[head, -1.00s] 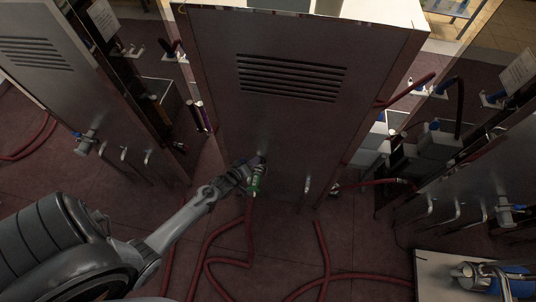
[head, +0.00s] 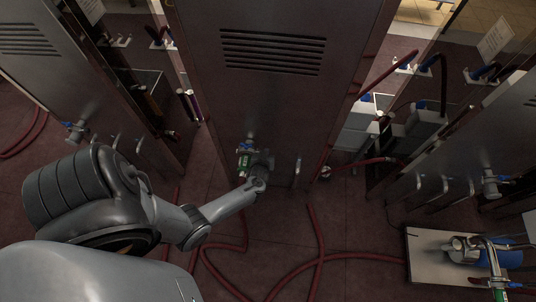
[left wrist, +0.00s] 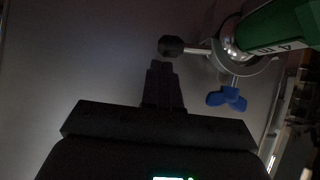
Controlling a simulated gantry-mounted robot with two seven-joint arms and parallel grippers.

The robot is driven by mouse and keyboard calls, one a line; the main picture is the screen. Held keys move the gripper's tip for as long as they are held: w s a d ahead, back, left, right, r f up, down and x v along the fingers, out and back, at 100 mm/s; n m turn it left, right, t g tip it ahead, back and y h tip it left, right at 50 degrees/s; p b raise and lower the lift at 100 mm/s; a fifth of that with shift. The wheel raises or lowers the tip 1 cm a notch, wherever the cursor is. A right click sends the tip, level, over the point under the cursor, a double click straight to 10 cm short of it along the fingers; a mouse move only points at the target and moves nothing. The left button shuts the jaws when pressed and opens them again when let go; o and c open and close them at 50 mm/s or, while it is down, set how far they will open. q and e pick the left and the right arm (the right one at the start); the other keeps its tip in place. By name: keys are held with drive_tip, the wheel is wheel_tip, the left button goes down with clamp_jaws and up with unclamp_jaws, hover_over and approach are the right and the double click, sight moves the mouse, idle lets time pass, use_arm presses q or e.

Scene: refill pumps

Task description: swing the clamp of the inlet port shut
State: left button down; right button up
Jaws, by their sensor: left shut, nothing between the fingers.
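The inlet port is low on the front of the middle cabinet (head: 270,100), with a green-labelled fitting (head: 244,162) at it. In the left wrist view the green fitting (left wrist: 278,30) fills the top right. The metal clamp (left wrist: 240,66) sits around its end, with a blue wing nut (left wrist: 228,98) below. A rod with a black knob (left wrist: 171,46) sticks out to the left. Whether the clamp is fully closed I cannot tell. My left gripper (left wrist: 160,72) is shut and empty, its tips just below the black knob. In the head view my left gripper (head: 262,160) is right beside the fitting. My right gripper is out of view.
Red hoses (head: 312,235) lie on the floor in front of the cabinet. A metal handle (head: 297,172) stands right of the port. Similar cabinets stand at left (head: 50,70) and right (head: 465,150). A pale board (head: 425,265) with a pump (head: 462,250) lies at lower right.

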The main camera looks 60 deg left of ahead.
use_arm(q)
drive_tip(key=shift+w+d+f, duration=0.1)
drive_tip(key=shift+d+f, duration=0.05)
drive_tip(key=shift+f, duration=0.5)
drive_tip(key=shift+f+b, duration=0.1)
drive_tip(key=shift+b, duration=0.2)
